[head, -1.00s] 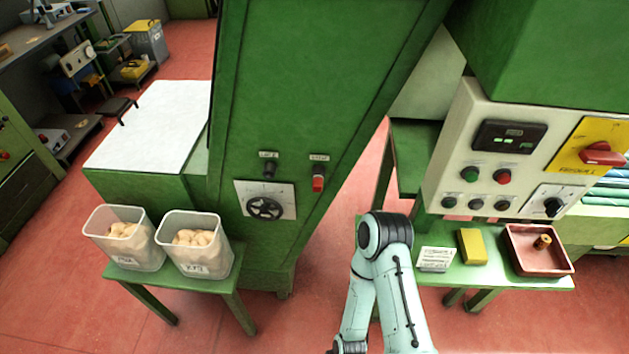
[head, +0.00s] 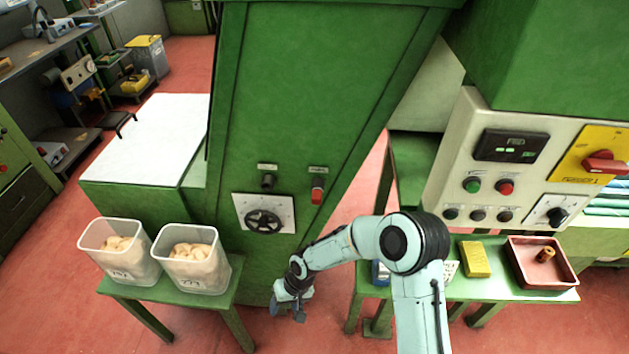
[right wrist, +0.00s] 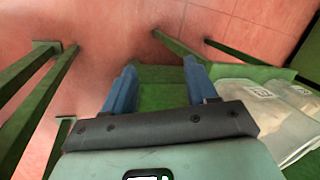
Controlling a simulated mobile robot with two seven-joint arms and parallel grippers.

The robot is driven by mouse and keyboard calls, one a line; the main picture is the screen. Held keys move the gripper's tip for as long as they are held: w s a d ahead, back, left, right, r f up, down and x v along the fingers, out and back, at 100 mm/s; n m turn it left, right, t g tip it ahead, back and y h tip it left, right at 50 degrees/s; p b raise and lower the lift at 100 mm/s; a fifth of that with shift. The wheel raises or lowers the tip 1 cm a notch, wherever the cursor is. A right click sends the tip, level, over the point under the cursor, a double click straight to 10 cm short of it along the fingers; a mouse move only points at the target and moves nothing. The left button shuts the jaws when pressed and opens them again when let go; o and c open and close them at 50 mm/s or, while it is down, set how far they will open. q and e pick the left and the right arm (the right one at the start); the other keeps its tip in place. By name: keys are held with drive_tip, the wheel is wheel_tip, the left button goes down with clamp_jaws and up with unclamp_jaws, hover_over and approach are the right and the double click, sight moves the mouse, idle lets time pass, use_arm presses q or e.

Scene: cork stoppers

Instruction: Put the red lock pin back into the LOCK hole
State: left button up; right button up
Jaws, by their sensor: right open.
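The red lock pin (head: 317,190) sits upright in the right-hand of two fittings on the green machine front, under a small label. The left-hand fitting (head: 268,181) is dark, also under a label, with no red in it. The label wording is too small to read surely. My right gripper (head: 287,311) is low in front of the machine, well below the pin and to its left. In the right wrist view its two blue fingers (right wrist: 160,80) are apart with nothing between them. My left gripper is not in view.
A black handwheel on a white plate (head: 282,205) is below the fittings. Two clear bins of corks (head: 122,270) (head: 192,277) stand on a green stand at left. At right are a control panel (head: 465,145), a yellow block (head: 475,258) and a red tray (head: 520,278).

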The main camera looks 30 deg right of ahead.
drive_tip(key=w+d+r+t+h, duration=0.1)
drive_tip(key=w+d+r, duration=0.15)
drive_tip(key=r, duration=0.35)
drive_tip(key=w+d+r+h, duration=0.1)
drive_tip(key=w+r, duration=0.3)
drive_tip(key=r, duration=0.2)
wheel_tip(320, 180, up, 28)
drive_tip(key=m+t+h+b, duration=0.2)
drive_tip(key=m+h, duration=0.2)
hover_over(316, 199)
drive_tip(key=s+a, duration=0.3)
drive_tip(key=s, duration=0.2)
drive_tip(key=x, duration=0.7)
drive_tip(key=b+x, duration=0.1)
drive_tip(key=x, duration=0.5)
drive_tip(key=shift+w+d+f, duration=0.25)
drive_tip(key=shift+w, duration=0.1)
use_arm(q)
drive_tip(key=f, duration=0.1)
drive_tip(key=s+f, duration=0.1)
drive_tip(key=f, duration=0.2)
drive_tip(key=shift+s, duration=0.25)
use_arm(e)
clamp_jaws()
